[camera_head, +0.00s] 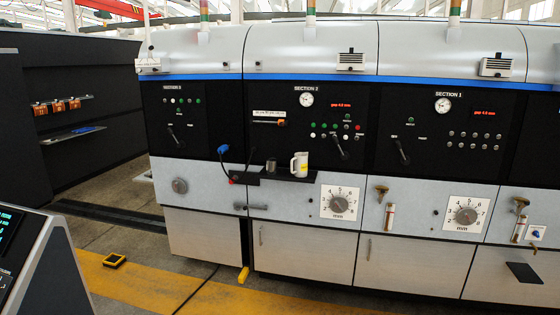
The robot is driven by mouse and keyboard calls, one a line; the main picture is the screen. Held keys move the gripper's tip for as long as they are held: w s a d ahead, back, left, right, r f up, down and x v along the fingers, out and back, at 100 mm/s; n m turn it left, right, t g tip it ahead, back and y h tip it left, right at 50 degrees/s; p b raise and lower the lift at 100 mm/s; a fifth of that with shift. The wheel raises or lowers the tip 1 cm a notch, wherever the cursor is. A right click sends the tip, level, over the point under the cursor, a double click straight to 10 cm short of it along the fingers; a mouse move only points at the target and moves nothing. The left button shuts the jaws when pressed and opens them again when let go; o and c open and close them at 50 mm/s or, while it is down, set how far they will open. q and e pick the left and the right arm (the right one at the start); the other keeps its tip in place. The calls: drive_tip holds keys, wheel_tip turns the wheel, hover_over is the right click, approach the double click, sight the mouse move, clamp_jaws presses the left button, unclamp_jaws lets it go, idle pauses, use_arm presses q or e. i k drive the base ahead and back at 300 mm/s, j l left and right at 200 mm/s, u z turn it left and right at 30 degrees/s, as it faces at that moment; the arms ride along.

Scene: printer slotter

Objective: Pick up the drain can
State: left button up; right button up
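A small black shelf (283,178) juts from the front of the machine below Section 2. A white jug (300,164) with a handle and a small yellow mark stands upright on it. A smaller dark grey cup-like container (271,164) stands to its left, apart from it. No readable label tells which of the two is the drain can; the white jug looks most like a can. Neither of my grippers is in view.
A blue-headed hose (222,150) rises left of the shelf. The machine front (290,204) carries dials and levers. A console (40,265) stands at lower left. A yellow-black block (114,260) lies on the floor, which is otherwise mostly clear before the machine.

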sight(271, 163)
drive_tip(key=i+j, duration=0.1)
drive_tip(key=i, duration=0.4)
drive_tip(key=i+z, duration=0.1)
drive_tip(key=i, duration=0.4)
drive_tip(key=i+j, duration=0.15)
drive_tip(key=i, duration=0.3)
drive_tip(key=i+j+z, duration=0.15)
drive_tip(key=i, duration=0.35)
drive_tip(key=i+j, duration=0.15)
drive_tip(key=i, duration=0.35)
